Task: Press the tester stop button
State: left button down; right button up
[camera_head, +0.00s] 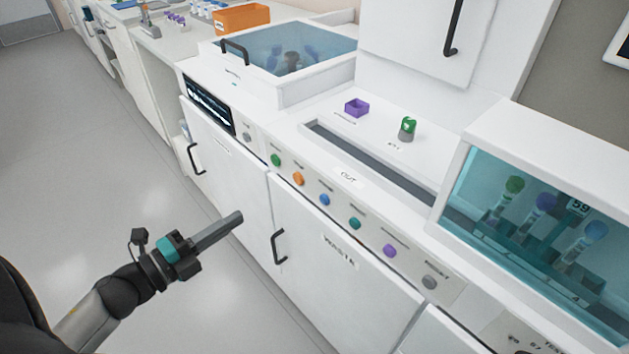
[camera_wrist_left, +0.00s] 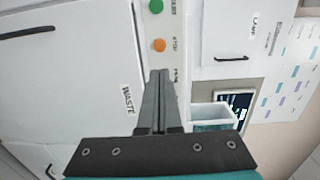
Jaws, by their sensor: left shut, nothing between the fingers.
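A row of coloured buttons runs along the white machine's front: green (camera_head: 276,160), orange (camera_head: 298,179), blue (camera_head: 324,200), teal (camera_head: 354,223), purple (camera_head: 389,250) and grey (camera_head: 429,282). Their small labels are hard to read, so I cannot tell which is the tester stop button. A partly cut label starting "TE" shows at the lower right edge. My left gripper (camera_head: 238,217) is shut and empty, apart from the fronts. In the left wrist view its fingers (camera_wrist_left: 160,75) cover part of the button strip below the orange button (camera_wrist_left: 158,45). My right gripper is not in view.
A waste door with a black handle (camera_head: 277,247) lies below the buttons. A glass case (camera_head: 545,190) with coloured-cap tubes stands right. A lidded box (camera_head: 290,50), a purple block (camera_head: 357,107) and a green-capped tube (camera_head: 407,128) are on top. The floor at left is clear.

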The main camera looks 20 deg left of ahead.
pick_arm(q)
jog(key=shift+s, duration=0.15)
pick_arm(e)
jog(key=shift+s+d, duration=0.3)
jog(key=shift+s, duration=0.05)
pick_arm(q)
jog(key=b, duration=0.1)
send_near(297, 179)
jog(key=b+x, duration=0.1)
jog(key=x, duration=0.4)
jog(key=shift+w+f, duration=0.15)
jog(key=shift+w, duration=0.05)
jog(key=shift+w+d, duration=0.2)
jog(key=shift+w, duration=0.45)
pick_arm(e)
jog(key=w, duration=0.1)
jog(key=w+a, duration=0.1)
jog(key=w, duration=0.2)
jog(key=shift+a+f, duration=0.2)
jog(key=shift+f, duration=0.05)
